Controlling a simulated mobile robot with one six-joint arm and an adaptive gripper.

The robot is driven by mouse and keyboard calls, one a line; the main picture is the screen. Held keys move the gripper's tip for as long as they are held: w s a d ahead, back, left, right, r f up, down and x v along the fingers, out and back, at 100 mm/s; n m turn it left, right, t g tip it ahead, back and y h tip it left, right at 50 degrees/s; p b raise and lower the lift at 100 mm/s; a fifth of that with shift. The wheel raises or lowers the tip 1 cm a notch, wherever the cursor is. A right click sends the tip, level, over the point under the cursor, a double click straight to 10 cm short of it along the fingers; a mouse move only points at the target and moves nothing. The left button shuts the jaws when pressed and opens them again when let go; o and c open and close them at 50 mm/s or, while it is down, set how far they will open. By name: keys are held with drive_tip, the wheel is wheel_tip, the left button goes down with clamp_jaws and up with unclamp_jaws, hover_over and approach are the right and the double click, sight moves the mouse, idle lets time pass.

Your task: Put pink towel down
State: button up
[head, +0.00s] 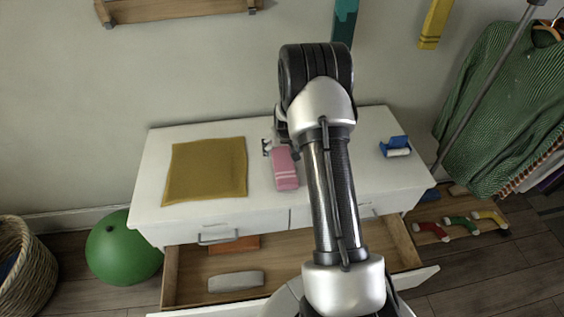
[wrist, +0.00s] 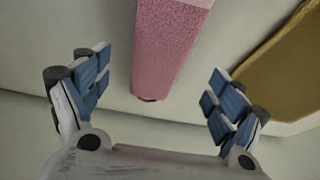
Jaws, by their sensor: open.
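The pink towel (head: 285,169) lies folded on the white dresser top, right of a mustard cloth. It has pale stripes near its front end. In the wrist view the towel (wrist: 168,50) lies between and beyond my open fingers, touching neither. My gripper (wrist: 155,98) is open and empty, with blue pads on both fingers. In the head view my gripper (head: 268,146) is at the far end of the towel, partly hidden by my arm.
The mustard cloth (head: 206,170) lies flat on the dresser top (head: 150,190). A blue item (head: 394,143) sits at the right. The drawer (head: 185,262) below is open with an orange item and a grey item (head: 236,281) inside. A green ball (head: 122,248) and basket (head: 25,265) stand left.

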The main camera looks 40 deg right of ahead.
sight(282, 156)
drive_tip(key=x, duration=0.2)
drive_tip(key=b+x, duration=0.1)
drive_tip(key=x, duration=0.1)
drive_tip(key=b+x, duration=0.1)
drive_tip(key=x, duration=0.1)
drive_tip(key=shift+s+f, duration=0.15)
drive_tip(key=shift+f, duration=0.35)
drive_tip(key=shift+c, duration=0.5)
drive_tip(key=shift+r, duration=0.1)
drive_tip(key=c, duration=1.3)
